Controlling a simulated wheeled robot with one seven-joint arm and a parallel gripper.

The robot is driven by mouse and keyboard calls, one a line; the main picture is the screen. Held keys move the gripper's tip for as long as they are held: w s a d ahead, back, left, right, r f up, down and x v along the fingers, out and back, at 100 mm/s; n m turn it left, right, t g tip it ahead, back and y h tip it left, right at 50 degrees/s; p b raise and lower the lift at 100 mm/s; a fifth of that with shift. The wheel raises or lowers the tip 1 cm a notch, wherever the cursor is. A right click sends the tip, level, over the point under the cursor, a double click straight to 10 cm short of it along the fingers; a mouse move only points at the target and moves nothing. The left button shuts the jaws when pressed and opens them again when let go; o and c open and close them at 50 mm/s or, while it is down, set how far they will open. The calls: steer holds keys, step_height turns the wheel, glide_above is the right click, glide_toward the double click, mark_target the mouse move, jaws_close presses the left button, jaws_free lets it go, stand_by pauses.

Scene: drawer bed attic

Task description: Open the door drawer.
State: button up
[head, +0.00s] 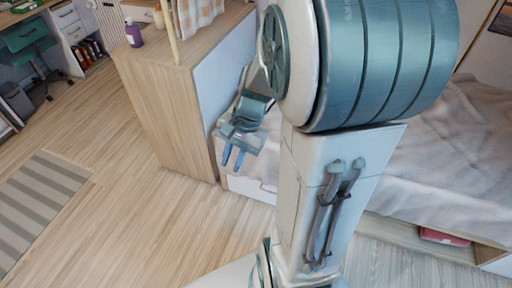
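My gripper (232,162) hangs at the middle of the head view, pointing down, with its two blue fingers apart and nothing between them. It is in front of the end of a wooden cabinet with a pale side panel (222,75). A low white drawer front (252,188) shows just right of and below the fingers, under the bed. My arm hides its right part, and I see no handle on it. I cannot tell whether the gripper touches anything, or for certain which front is the door drawer.
The bed (445,150) with a pale cover fills the right side. A pink item (444,237) lies in an open space beneath it. A striped rug (40,205) lies left; the wooden floor between is clear. A desk and green chair (28,40) stand far left.

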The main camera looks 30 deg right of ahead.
steer(key=w+d+f+m+t+y+b, duration=0.25)
steer(key=d+f+m+b, duration=0.2)
steer(key=f+m, duration=0.4)
steer(key=w+d+f+m+t+y+b, duration=0.2)
steer(key=w+d+f+m+t+b, duration=0.25)
steer(key=f, duration=0.75)
steer(key=w+d+f+m+t+y+b, duration=0.1)
steer(key=d+f+m+y+b, duration=0.3)
steer(key=f+m, duration=0.55)
steer(key=s+d+f+m+t+h+b, duration=0.3)
steer(key=d+f+m+h+b, duration=0.15)
steer(key=f+m, duration=0.5)
steer(key=s+d+f+m+t+h+b, duration=0.25)
steer(key=d+f+m+h, duration=0.3)
steer(key=f, duration=0.75)
steer(key=s+d+f+m+t+h+b, duration=0.2)
steer(key=d+f+m+t+h+b, duration=0.2)
steer(key=d+f+m, duration=0.5)
steer(key=shift+n+g, duration=0.25)
steer(key=shift+w+a+f+b, duration=0.4)
steer(key=shift+w+f+b, duration=0.3)
steer(key=shift+w, duration=1.5)
steer(key=shift+w+a+f+b, duration=0.4)
steer(key=shift+w+f+b, duration=0.3)
steer(key=shift+w, duration=1.45)
steer(key=shift+w+a+f+b, duration=0.5)
steer(key=shift+w+b, duration=0.35)
steer(key=shift+w, duration=1.35)
steer(key=shift+d, duration=0.1)
